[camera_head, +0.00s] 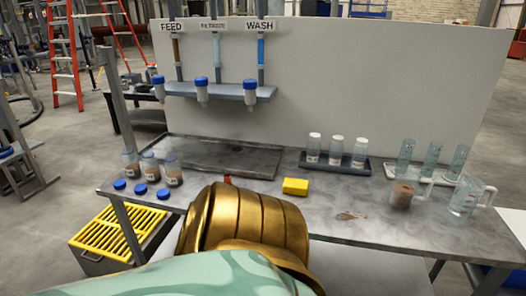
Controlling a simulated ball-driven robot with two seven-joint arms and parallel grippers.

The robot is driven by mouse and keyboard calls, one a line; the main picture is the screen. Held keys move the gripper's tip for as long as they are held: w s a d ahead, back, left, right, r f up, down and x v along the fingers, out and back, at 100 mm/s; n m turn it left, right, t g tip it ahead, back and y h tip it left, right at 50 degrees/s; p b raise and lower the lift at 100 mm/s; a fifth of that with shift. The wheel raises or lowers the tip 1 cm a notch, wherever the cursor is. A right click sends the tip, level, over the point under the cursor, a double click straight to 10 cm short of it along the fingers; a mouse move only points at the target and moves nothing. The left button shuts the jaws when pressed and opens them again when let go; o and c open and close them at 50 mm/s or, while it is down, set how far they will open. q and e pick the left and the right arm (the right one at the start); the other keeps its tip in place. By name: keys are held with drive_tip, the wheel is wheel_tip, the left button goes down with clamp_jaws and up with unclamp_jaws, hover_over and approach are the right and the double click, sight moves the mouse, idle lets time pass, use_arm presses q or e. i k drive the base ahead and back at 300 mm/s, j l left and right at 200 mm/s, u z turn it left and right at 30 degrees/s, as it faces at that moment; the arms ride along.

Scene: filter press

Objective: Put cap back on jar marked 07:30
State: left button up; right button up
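Three small clear jars with brown contents stand at the left end of the grey bench: a left jar (131,164), a middle jar (151,169) and a right jar (174,174). They appear uncapped. Their labels are too small to read, so I cannot tell which is marked 07:30. Three blue caps lie in front of them: a left cap (120,184), a middle cap (140,189) and a right cap (164,194). Neither of my grippers shows. A gold and mint part of my own body fills the bottom middle and hides the bench's front edge there.
A shelf (222,90) holds blue-topped bottles under FEED and WASH signs. A yellow block (295,186) lies mid-bench near a shallow basin (225,158). A dark rack (335,164) holds white-capped bottles.

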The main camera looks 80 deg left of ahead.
sight(174, 176)
drive_tip(key=k+u, duration=0.15)
drive_tip(key=u, duration=0.3)
drive_tip(key=k+j+u, duration=0.1)
drive_tip(key=u, duration=0.35)
drive_tip(key=k+j+u, duration=0.1)
drive_tip(key=u, duration=0.35)
drive_tip(key=j+u, duration=0.3)
drive_tip(key=u, duration=0.15)
drive_tip(key=k+j+u, duration=0.2)
drive_tip(key=j, duration=0.35)
drive_tip(key=j+u, duration=0.2)
drive_tip(key=j, duration=0.3)
drive_tip(key=j+u, duration=0.15)
drive_tip(key=j, duration=0.45)
drive_tip(key=k+j, duration=0.1)
drive_tip(key=j, duration=0.3)
